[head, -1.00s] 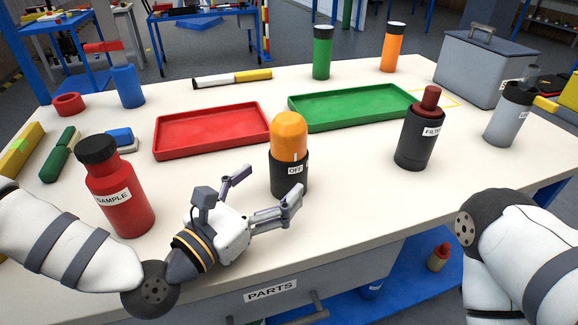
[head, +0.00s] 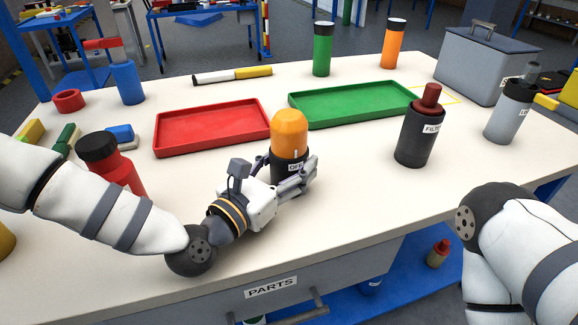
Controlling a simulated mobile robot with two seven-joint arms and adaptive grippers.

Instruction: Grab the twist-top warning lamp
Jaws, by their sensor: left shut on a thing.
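The warning lamp (head: 289,133) has an orange dome on a black base with a partly covered white label, and stands upright on the cream table. My left gripper (head: 288,175) is shut on the lamp's black base, with one finger in front at the right and the other mostly hidden behind the hand. The orange dome is free above the fingers. Of my right arm, only white links show at the right edge; its gripper is out of view.
A red tray (head: 213,151) and a green tray (head: 355,122) lie behind the lamp. A dark filter canister (head: 414,140) stands to the right, and a red sample bottle (head: 112,165) stands behind my left arm. The table between lamp and filter is clear.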

